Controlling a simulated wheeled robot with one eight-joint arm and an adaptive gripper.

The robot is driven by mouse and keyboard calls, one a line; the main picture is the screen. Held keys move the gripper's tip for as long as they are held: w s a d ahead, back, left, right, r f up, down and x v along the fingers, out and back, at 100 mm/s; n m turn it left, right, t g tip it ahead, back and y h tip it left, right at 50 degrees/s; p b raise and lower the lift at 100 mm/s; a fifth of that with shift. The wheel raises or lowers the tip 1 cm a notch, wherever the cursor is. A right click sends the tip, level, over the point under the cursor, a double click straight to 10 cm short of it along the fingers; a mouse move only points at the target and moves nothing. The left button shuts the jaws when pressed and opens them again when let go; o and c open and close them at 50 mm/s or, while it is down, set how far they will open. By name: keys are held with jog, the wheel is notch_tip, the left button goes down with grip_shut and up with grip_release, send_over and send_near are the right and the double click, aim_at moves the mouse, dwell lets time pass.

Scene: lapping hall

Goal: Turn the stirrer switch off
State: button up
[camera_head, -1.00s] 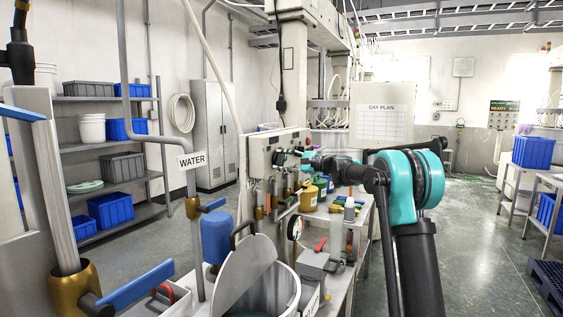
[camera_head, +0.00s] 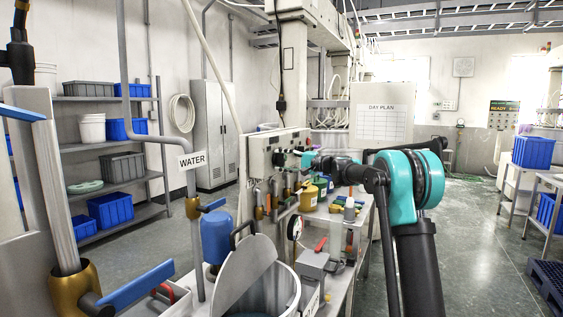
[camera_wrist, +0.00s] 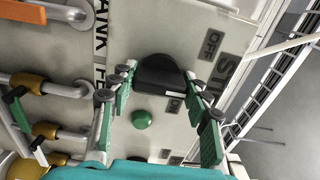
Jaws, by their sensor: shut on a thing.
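The stirrer switch is a black knob (camera_wrist: 160,75) on the pale panel (camera_head: 257,158), beside a partly hidden label starting "STI". An "OFF" plate (camera_wrist: 211,43) lies to its upper right and an "ON" plate (camera_wrist: 175,105) just below its right part in the wrist view. A thin pale mark on the knob's lower edge lies near "ON". My gripper (camera_wrist: 158,88) has its teal-padded fingers on either side of the knob and is shut on it. In the head view my gripper (camera_head: 291,158) is at the panel, and the knob is hard to make out.
A green button (camera_wrist: 142,119) sits close below the knob. Below the panel are a bench with yellow tubs (camera_head: 309,197) and an open vessel (camera_head: 262,290).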

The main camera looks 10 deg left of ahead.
jog(key=o, duration=1.2)
jog(key=shift+c, duration=0.2)
jog(key=v, duration=1.2)
jog(key=s+d+f+n+g+h, duration=0.1)
jog(key=s+d+f+h, duration=0.25)
jog(key=s+f, duration=0.75)
jog(key=s+d+f+n+g+h, duration=0.1)
jog(key=s+d+f+h, duration=0.3)
jog(key=s+f, duration=0.75)
jog(key=s+d+f+h, duration=0.3)
jog(key=s+f, duration=0.3)
jog(key=s, duration=0.2)
jog(key=s+d+f+n+h, duration=0.1)
jog(key=s+d+f+h, duration=0.2)
jog(key=s+d+f, duration=0.3)
jog(key=s+d+f+h, duration=0.3)
jog(key=s+d+f, duration=0.2)
jog(key=s, duration=0.6)
jog(key=shift+d+f+n, duration=0.2)
jog(key=shift+f+n, duration=0.2)
jog(key=shift+f, duration=0.1)
